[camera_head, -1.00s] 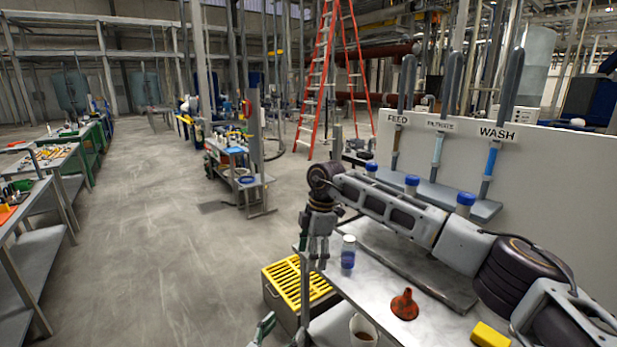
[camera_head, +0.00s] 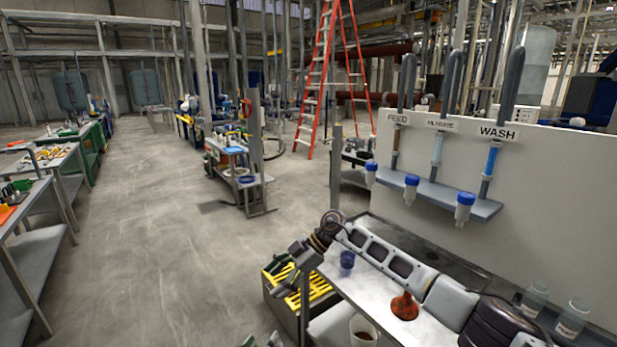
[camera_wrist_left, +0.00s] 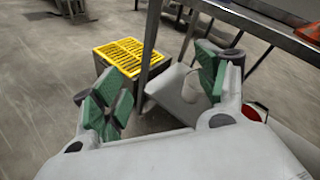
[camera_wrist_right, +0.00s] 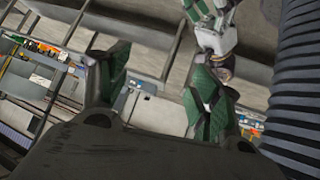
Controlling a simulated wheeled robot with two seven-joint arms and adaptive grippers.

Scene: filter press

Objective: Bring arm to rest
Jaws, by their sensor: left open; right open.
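My right arm reaches in from the right, low along the metal bench. Its gripper (camera_head: 285,268) is open and empty, pointing left beyond the bench's left end, in front of the yellow-grated bin. In the right wrist view its green-padded fingers (camera_wrist_right: 160,92) stand apart with nothing between them. My left gripper (camera_head: 264,338) shows only as tips at the bottom edge of the head view. In the left wrist view its green-padded fingers (camera_wrist_left: 163,90) are wide apart and empty, below the bench top.
A white panel (camera_head: 560,190) stands behind. Floor (camera_head: 130,240) to the left is clear.

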